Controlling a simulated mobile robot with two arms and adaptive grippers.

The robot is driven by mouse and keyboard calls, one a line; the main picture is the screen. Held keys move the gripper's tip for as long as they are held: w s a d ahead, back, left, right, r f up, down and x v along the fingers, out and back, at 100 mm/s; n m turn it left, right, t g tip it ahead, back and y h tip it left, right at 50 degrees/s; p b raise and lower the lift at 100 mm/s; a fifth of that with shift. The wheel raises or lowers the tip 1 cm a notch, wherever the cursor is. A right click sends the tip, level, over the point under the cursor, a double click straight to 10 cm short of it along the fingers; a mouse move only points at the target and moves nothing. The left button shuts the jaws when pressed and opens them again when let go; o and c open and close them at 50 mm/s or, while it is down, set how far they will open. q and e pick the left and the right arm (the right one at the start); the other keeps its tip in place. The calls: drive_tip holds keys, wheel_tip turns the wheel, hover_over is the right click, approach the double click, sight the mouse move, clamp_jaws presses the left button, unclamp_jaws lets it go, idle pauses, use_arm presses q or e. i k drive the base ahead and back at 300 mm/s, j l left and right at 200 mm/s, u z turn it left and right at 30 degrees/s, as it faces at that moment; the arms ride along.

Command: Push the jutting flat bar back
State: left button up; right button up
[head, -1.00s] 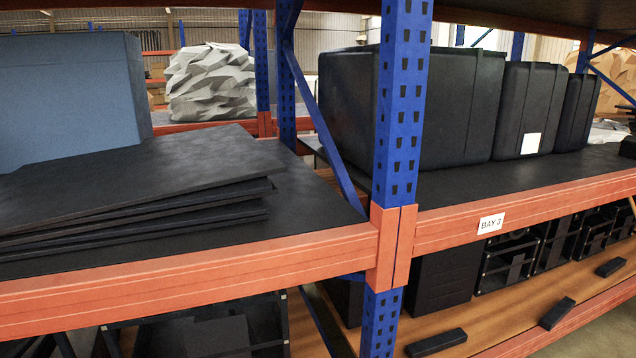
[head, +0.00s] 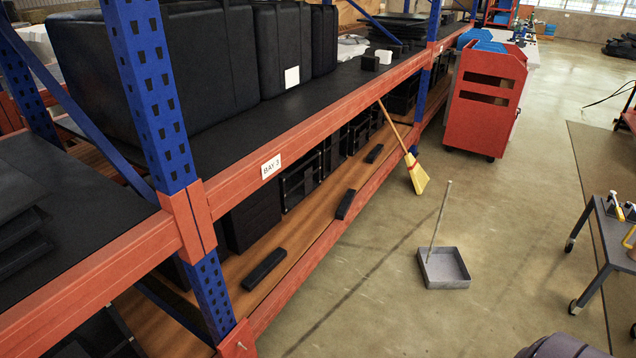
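Three dark flat bars lie on the wooden lower shelf under the BAY 3 beam. The near bar (head: 264,269) and the far bar (head: 374,153) lie near the shelf's front. The middle bar (head: 346,204) is turned more across the shelf, and its front end reaches onto the orange lower front beam (head: 310,252), so it juts the most. Whether it overhangs the beam is hard to tell. Neither of my grippers shows in the head view.
Blue upright (head: 150,95) stands at the left. A broom (head: 417,172) leans on the rack, and a dustpan (head: 444,268) stands on the floor. A red cart (head: 487,98) is beyond; a grey table (head: 610,235) is at right. The floor between is mostly clear.

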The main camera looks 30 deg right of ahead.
sight(341, 213)
drive_tip(key=z, duration=1.3)
drive_tip(key=u, duration=0.4)
drive_tip(key=i+l+u, duration=0.75)
